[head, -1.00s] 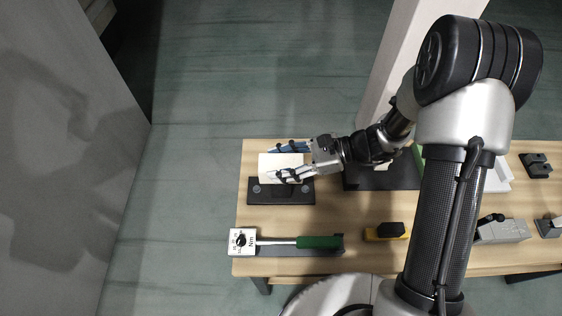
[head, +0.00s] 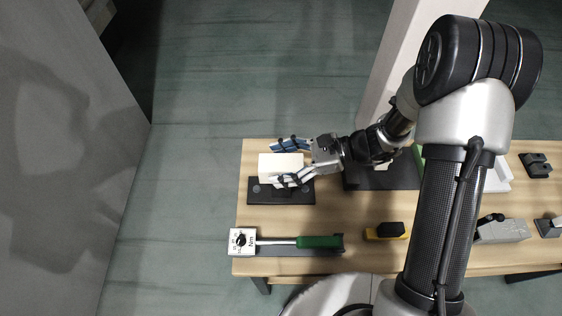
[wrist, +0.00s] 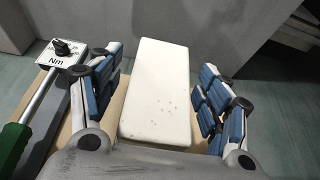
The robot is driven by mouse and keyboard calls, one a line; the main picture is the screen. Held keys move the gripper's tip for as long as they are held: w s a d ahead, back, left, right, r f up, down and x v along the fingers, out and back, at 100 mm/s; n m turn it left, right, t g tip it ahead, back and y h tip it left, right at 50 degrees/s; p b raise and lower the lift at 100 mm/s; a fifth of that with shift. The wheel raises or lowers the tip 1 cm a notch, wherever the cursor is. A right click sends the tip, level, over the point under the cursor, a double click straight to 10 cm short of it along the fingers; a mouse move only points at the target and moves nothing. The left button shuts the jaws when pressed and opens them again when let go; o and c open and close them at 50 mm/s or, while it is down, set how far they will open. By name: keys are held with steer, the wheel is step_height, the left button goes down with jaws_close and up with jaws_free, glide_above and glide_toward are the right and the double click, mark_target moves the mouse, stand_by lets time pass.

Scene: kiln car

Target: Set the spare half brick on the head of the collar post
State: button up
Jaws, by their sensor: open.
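The spare half brick (head: 280,164), a cream block, stands at the left end of the table, over a dark bolted base plate (head: 281,197). My gripper (head: 275,163) is open, with one finger on each side of the brick. In the wrist view the brick (wrist: 157,93) lies between the blue finger pads, with a visible gap on each side. The collar post's head is not visible; the brick hides whatever is directly under it, so I cannot tell exactly what it rests on.
A torque tool with a green handle (head: 319,242) and a white dial box (head: 242,241) lies along the front left edge. A yellow and black item (head: 386,232) and a grey block (head: 504,231) sit farther right. A pale column (head: 402,60) rises behind the table.

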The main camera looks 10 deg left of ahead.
steer(key=shift+p+v, duration=1.55)
steer(key=shift+v, duration=2.45)
steer(key=v, duration=1.2)
steer(key=s+d+r+n+t+h, duration=0.3)
steer(key=s+r+n+t+h, duration=0.1)
steer(key=s+r+n+h, duration=0.2)
steer(key=s+d+r+n+t+h, duration=0.3)
steer(key=s+r+n+h, duration=0.4)
steer(key=s, duration=0.5)
step_height(320, 180, up, 3)
steer(key=shift+s+f+n+t, duration=0.1)
steer(key=shift+s+n+t, duration=0.3)
steer(key=shift+n, duration=0.7)
